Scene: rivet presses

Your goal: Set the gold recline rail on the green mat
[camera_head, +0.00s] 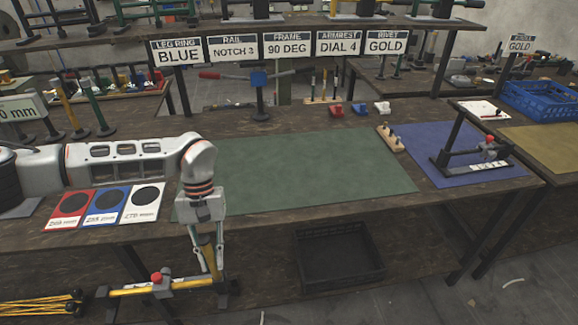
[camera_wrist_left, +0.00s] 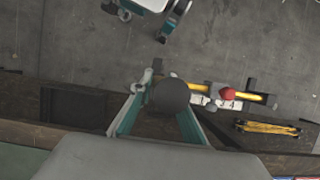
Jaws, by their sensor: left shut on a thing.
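The gold recline rail (camera_head: 190,284) is a long yellow bar with dark end brackets, a red knob and an upright gold post. It is in front of the table's near edge in the head view. It also shows, with its red knob, in the left wrist view (camera_wrist_left: 200,88). My left gripper (camera_head: 209,268) points down, shut on the rail's upright post, whose dark round top (camera_wrist_left: 170,96) sits between the fingers. The green mat (camera_head: 300,170) lies bare on the table, behind and right of the gripper. My right gripper is not in view.
Red, blue and white cards (camera_head: 103,205) lie left of the mat. A small wooden block with pegs (camera_head: 390,138) stands at its right edge, beside a blue mat (camera_head: 435,170) bearing a press. A blue-headed stand (camera_head: 260,95) is behind. A black crate (camera_head: 340,258) sits below the table.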

